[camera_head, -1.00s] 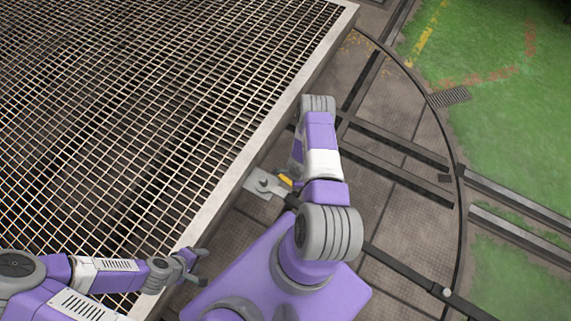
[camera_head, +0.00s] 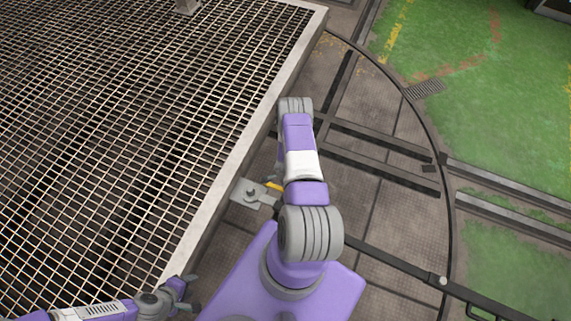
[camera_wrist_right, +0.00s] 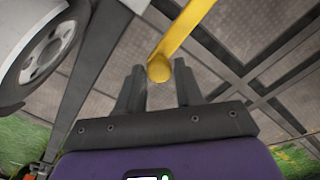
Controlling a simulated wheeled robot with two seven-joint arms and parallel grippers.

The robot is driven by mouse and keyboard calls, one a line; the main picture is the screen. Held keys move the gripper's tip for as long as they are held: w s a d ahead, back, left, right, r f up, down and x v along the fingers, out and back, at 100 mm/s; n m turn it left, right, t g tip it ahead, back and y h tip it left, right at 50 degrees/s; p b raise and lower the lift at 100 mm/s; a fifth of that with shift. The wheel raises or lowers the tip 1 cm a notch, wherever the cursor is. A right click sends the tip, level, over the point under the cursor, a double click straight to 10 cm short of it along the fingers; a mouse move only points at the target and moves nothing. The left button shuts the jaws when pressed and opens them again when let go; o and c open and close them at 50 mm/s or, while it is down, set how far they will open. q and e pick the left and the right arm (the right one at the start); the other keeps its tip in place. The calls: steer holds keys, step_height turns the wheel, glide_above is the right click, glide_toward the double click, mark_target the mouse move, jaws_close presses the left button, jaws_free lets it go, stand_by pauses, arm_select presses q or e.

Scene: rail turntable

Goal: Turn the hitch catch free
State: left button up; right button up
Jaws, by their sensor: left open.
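The catch's yellow handle (camera_head: 273,186) shows as a short piece beside a grey hitch plate (camera_head: 240,190) at the edge of the mesh deck, partly covered by my right arm. In the right wrist view the yellow bar (camera_wrist_right: 186,28) ends in a round knob. My right gripper (camera_wrist_right: 159,66) is open, with the knob between its fingertips and a gap on each side. In the head view my right gripper is mostly hidden behind its arm. My left gripper (camera_head: 187,292) is open and empty near the deck's edge, at the bottom left.
The mesh deck (camera_head: 130,110) with a pale rim fills the left. A dark bar (camera_head: 395,262) runs from the hitch toward the lower right. Rails (camera_head: 370,170) cross the plated round floor, with green ground beyond. A wheel (camera_wrist_right: 45,50) is close at left in the wrist view.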

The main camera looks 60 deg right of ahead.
steer(key=shift+o, duration=1.4)
steer(key=shift+r+p, duration=1.45)
steer(key=shift+r, duration=2.3)
